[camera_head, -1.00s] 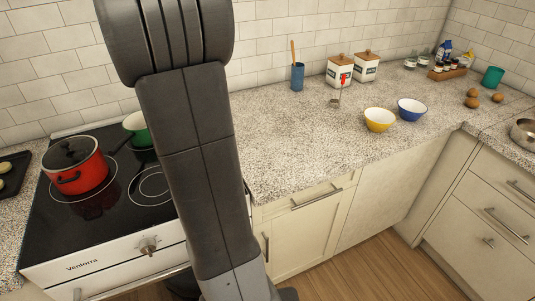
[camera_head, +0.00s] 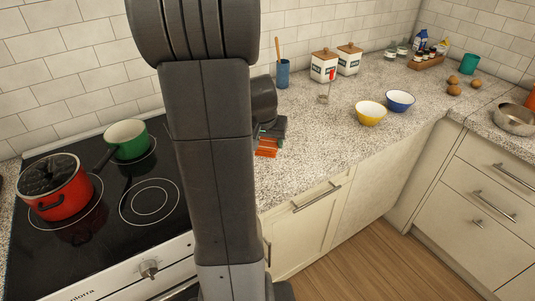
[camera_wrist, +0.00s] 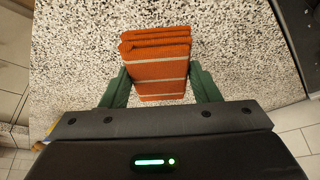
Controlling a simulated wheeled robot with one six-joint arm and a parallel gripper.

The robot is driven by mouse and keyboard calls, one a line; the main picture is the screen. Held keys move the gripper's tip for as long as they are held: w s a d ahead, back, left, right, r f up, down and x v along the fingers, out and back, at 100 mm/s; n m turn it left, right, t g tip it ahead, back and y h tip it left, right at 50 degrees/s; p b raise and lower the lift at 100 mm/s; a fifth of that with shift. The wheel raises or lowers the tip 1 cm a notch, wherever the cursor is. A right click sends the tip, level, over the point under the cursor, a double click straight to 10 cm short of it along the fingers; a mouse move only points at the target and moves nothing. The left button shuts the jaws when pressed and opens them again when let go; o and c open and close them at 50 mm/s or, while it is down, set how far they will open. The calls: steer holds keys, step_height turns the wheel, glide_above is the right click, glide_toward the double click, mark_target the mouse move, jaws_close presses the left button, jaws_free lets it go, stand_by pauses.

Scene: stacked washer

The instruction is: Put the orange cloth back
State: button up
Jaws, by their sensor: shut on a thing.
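The orange cloth (camera_wrist: 160,70) is folded, with thin pale stripes, and sits between the two green fingers of my gripper (camera_wrist: 160,88) in the wrist view. The fingers press on its left and right sides. In the head view the cloth (camera_head: 267,148) shows just right of my arm, with my gripper (camera_head: 272,135) over it, partly hidden by the arm. The speckled countertop (camera_head: 310,150) is under the cloth. I cannot tell whether the cloth touches it.
The black cooktop (camera_head: 110,220) with a red pot (camera_head: 62,200) and a green pan (camera_head: 126,140) is to the left. A blue cup (camera_head: 283,75), canisters (camera_head: 323,66), a yellow bowl (camera_head: 370,113) and a blue bowl (camera_head: 399,101) stand on the counter. The counter front is clear.

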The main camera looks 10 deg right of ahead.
mark_target(268, 162)
steer(key=shift+f, duration=2.45)
steer(key=shift+f, duration=0.15)
steer(key=o, duration=0.9)
steer(key=shift+s+a+r, duration=0.1)
steer(key=shift+r, duration=0.45)
steer(key=v, duration=1.1)
steer(key=shift+s, duration=0.2)
